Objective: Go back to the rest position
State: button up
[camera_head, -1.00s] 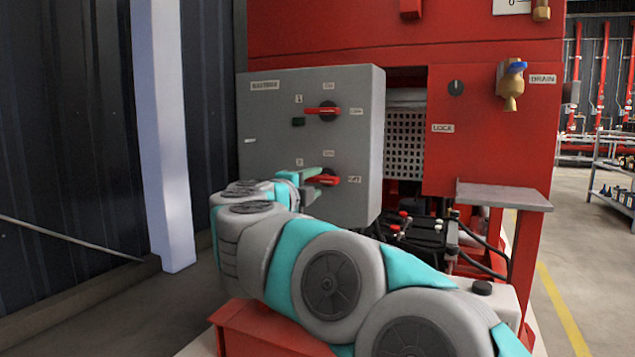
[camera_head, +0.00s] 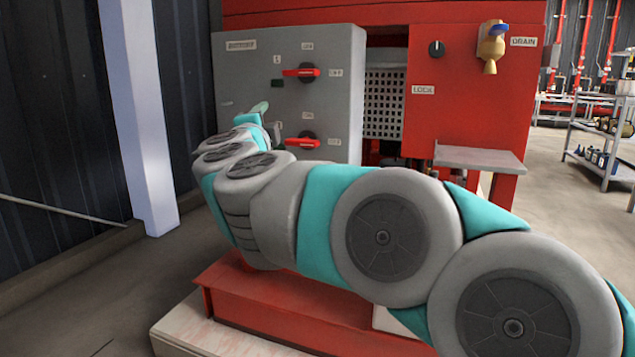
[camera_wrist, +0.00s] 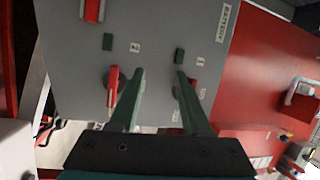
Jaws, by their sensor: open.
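My gripper (camera_head: 262,110) is at the left of the grey battery panel (camera_head: 232,75) in the head view, clear of both red switch handles. The upper handle (camera_head: 302,72) and lower handle (camera_head: 302,143) both lie about horizontal. In the wrist view my gripper (camera_wrist: 160,75) is open, its two green fingers apart with nothing between them. The grey panel (camera_wrist: 155,20) lies beyond the fingers. One red handle (camera_wrist: 113,85) shows beside the left finger, and another red part is partly hidden behind the right finger. My arm stretches across the front of the head view.
A red cabinet (camera_head: 470,110) carries a black lock knob (camera_head: 436,48) and a brass drain valve (camera_head: 491,50). A grey shelf plate (camera_head: 480,158) juts out at the right. A pale post (camera_head: 140,110) stands at the left. Open floor (camera_head: 560,190) lies at the right.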

jog(key=s+a+f+n+g+y+p, duration=0.2)
jog(key=s+a+n+g+y+p, duration=0.15)
jog(key=s+n+y, duration=0.45)
jog(key=s+d+f+n+g+p, duration=0.1)
jog(key=s+d+f+n+g, duration=0.15)
jog(key=f, duration=0.25)
jog(key=s+d+f+n+g+h, duration=0.1)
jog(key=s+d+f+n+g, duration=0.15)
jog(key=f, duration=0.25)
jog(key=s+d+f+n+g+p, duration=0.1)
jog(key=s+d+f+n+g, duration=0.15)
jog(key=f+n, duration=0.2)
jog(key=s+d+f+g+h+p, duration=0.1)
jog(key=s+d+f+g+h, duration=0.1)
jog(key=s+d+f, duration=0.3)
jog(key=s+d+f+g+h+p, duration=0.1)
jog(key=s+d+f+g, duration=0.4)
jog(key=s+d, duration=0.5)
jog(key=s+d+f+m+g+h, duration=0.1)
jog(key=s+d+f+g+h, duration=0.2)
jog(key=s+d, duration=0.5)
jog(key=s+f+h, duration=0.1)
jog(key=s+f, duration=0.1)
jog(key=s, duration=0.4)
jog(key=shift+s+f+p, duration=0.15)
jog(key=shift+f+p, duration=0.25)
